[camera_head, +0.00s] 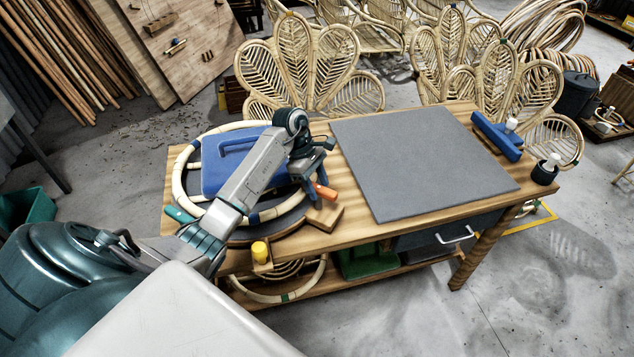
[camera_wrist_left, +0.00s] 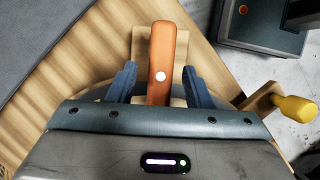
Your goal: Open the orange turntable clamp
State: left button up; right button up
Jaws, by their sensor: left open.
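The orange turntable clamp (camera_head: 325,191) is at the right edge of the turntable on the wooden workbench. In the left wrist view its orange handle (camera_wrist_left: 165,50) points away between my fingers, with a pale round spot on it. My left gripper (camera_head: 310,178) is open, with one dark blue finger on each side of the handle; I cannot tell whether either touches it. The turntable (camera_head: 252,234) carries a blue former (camera_head: 216,172) ringed by a pale rattan hoop (camera_head: 180,186). My arm hides part of them. My right gripper is out of view.
The workbench (camera_head: 372,233) has a clear grey mat (camera_head: 420,160). A yellow knob (camera_head: 259,251) stands at the front edge, also seen in the left wrist view (camera_wrist_left: 297,109). A blue tool (camera_head: 497,138) lies at the right. Rattan chairs (camera_head: 300,65) stand behind.

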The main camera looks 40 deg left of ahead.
pick_arm(q)
jog(key=shift+c, duration=0.4)
jog(key=c, duration=0.9)
